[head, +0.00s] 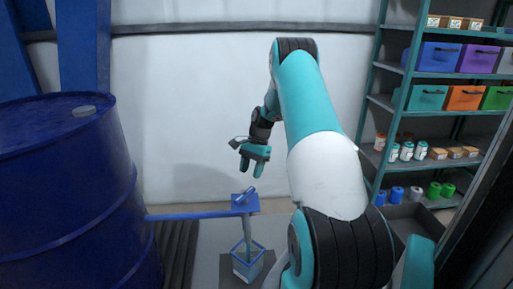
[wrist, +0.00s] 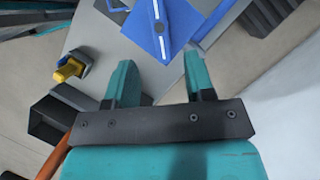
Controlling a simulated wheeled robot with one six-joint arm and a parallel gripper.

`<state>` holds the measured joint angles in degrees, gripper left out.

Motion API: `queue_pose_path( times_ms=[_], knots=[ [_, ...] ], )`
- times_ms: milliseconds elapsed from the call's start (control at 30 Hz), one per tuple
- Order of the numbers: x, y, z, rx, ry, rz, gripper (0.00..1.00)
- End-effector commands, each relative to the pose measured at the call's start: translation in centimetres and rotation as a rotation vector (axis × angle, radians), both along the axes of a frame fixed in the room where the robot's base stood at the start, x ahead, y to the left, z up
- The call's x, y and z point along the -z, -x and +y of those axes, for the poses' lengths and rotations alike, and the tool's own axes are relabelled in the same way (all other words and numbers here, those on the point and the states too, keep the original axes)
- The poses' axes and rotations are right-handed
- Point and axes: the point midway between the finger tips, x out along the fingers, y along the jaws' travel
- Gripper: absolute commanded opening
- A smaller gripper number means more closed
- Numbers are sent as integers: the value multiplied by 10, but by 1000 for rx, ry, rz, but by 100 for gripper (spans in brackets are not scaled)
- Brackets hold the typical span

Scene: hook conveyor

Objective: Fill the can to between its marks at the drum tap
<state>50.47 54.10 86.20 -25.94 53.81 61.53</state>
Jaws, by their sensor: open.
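The drum (head: 65,190) is a big blue barrel at the left of the head view. A blue pipe runs right from it to the tap (head: 245,204), a flat blue plate with a small lever (head: 248,195) on top. The plate also shows in the wrist view (wrist: 178,28), with a pale strip across it. A grey column like a stream drops from the tap into the can (head: 241,268), an open square container with a blue rim. Its level and marks cannot be read. My gripper (head: 253,170) is open and empty above the tap; its fingers also show in the wrist view (wrist: 158,62).
A shelf rack (head: 372,100) with coloured bins, jars and small boxes stands at the right. A dark open tray (head: 408,222) lies low before it. A yellow and blue object (wrist: 70,70) shows at the left of the wrist view. Space around my gripper is clear.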

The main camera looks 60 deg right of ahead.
Motion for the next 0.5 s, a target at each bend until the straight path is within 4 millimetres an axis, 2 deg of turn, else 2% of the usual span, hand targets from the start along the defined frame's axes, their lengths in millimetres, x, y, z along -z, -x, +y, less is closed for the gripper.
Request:
queue_pose_path(
  times_ms=[200, 333, 500],
  knots=[
    [-51, 1, -22, 1, 2, -3, 49],
    [-73, 2, -30, -1, 1, -1, 49],
    [-87, 2, -36, 1, 0, 0, 49]
  ],
)
